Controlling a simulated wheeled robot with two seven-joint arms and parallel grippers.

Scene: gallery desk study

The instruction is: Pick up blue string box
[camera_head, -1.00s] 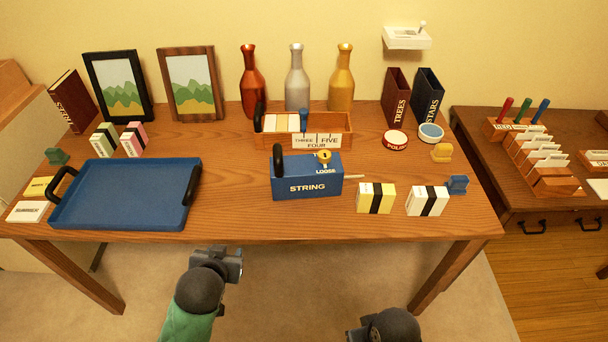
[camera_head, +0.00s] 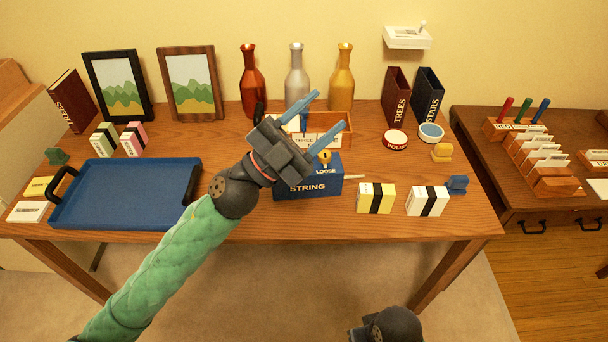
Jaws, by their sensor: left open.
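The blue string box (camera_head: 310,188) stands on the wooden desk near its front middle, with "STRING" on its front. A yellow knob (camera_head: 324,156) and the word "LOOSE" show on it, and a pale stick (camera_head: 354,177) juts from its right side. My left gripper (camera_head: 329,114) is open and empty, its two blue fingers apart, pointing up and right. In the picture it lies above and in front of the box, covering the box's upper left part. My right arm shows only as a dark rounded part at the bottom edge; its fingers are not visible.
A wooden card tray (camera_head: 345,124) stands right behind the box. A blue tray (camera_head: 125,222) lies to the left. A yellow block (camera_head: 364,196) and a white block (camera_head: 418,200), both black-banded, stand to the right. Three bottles (camera_head: 297,80) stand at the back.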

